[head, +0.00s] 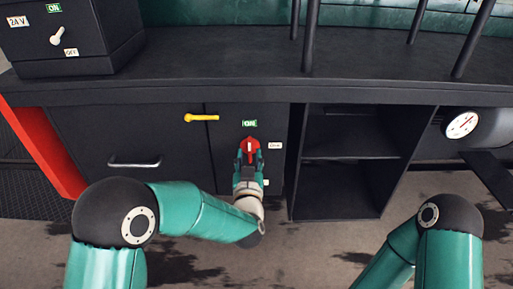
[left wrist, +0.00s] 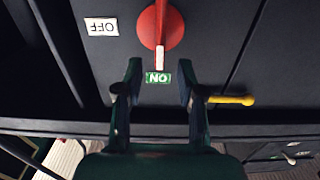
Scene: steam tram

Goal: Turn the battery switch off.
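A red rotary switch (head: 250,146) sits on the black cabinet front. It also shows at the top of the left wrist view (left wrist: 160,27), where the white mark on its handle points at the green ON label (left wrist: 158,78). A white OFF label (left wrist: 101,26) is beside the switch. My left gripper (head: 248,155) is at the switch in the head view. In the left wrist view its two fingers (left wrist: 160,82) are apart, with the ON label showing between them and the red handle just past the tips. Contact cannot be made out. My right gripper is out of view.
A yellow handle (head: 201,118) and a metal pull (head: 134,163) are on the cabinet front. Open shelves (head: 345,155) are to the right, with a round gauge (head: 461,125) beyond. A box (head: 75,35) with its own ON/OFF knob stands on the worktop.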

